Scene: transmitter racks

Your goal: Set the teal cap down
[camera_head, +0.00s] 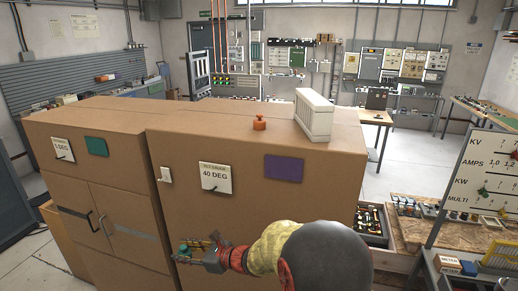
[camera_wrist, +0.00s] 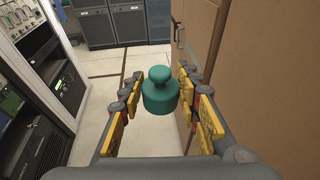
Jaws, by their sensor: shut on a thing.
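The teal cap (camera_wrist: 159,94) is a rounded knob with a wider skirt below. It stands upright between the yellow-padded fingers of my gripper (camera_wrist: 158,85) in the wrist view. My gripper is shut on it and holds it in the air above the pale floor, beside the brown cabinet. In the head view the teal cap (camera_head: 183,248) is small and partly hidden by the fingers, in front of the lower cabinet front. My gripper (camera_head: 188,250) points left there.
A brown cabinet (camera_head: 240,145) fills the middle. A red-orange cap (camera_head: 259,123) and a white finned block (camera_head: 313,114) stand on its top; the top's left part is clear. Equipment racks (camera_wrist: 50,75) stand left in the wrist view. A workbench (camera_head: 415,230) is at right.

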